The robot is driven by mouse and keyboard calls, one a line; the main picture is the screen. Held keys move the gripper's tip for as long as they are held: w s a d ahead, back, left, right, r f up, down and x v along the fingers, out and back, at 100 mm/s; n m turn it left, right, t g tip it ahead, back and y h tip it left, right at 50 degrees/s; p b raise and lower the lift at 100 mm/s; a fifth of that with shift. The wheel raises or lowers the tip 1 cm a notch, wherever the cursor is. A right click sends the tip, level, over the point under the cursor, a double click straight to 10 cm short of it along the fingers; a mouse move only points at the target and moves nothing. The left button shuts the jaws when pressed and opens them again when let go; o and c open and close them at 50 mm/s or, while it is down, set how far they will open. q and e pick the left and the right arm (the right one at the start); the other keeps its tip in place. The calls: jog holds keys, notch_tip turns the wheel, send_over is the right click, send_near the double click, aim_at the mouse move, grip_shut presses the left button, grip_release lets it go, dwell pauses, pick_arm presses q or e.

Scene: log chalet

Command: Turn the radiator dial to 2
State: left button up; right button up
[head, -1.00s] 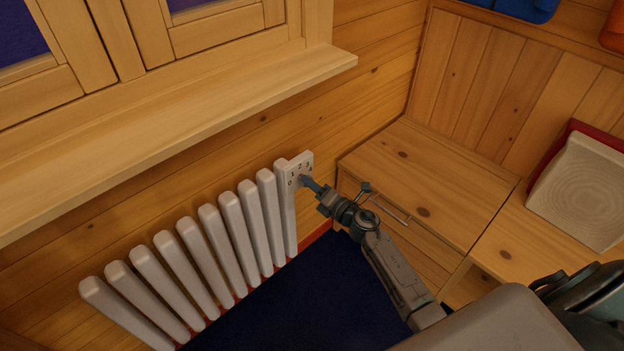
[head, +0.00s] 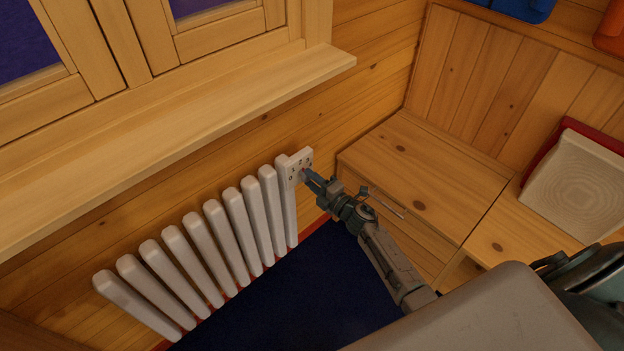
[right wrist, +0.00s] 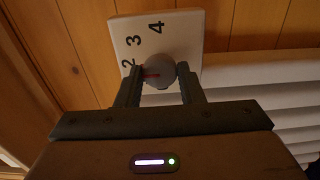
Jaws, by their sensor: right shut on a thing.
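The radiator's white dial plate (head: 292,160) is at the right end of the radiator, with small digits on it. In the right wrist view the plate (right wrist: 187,35) shows 2, 3 and 4; its lower left part is hidden behind a finger. The round grey dial (right wrist: 159,71) has a red mark pointing left, close to the 2 and slightly below it. My right gripper (head: 308,175) is at the plate. In the right wrist view its fingers (right wrist: 159,78) are on both sides of the dial, shut on it. My left gripper is not in view.
The white radiator (head: 210,240) runs left along the log wall, under a wooden sill (head: 190,120). A wooden bench with a drawer (head: 420,185) stands in the corner to the right of my right gripper. The dark blue floor (head: 290,300) below is clear.

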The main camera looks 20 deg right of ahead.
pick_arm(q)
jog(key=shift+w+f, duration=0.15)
pick_arm(e)
jog(key=o, duration=1)
jog(key=shift+s, duration=0.15)
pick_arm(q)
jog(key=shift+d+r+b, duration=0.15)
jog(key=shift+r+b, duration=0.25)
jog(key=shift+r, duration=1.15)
pick_arm(e)
jog(key=shift+v, duration=5.25)
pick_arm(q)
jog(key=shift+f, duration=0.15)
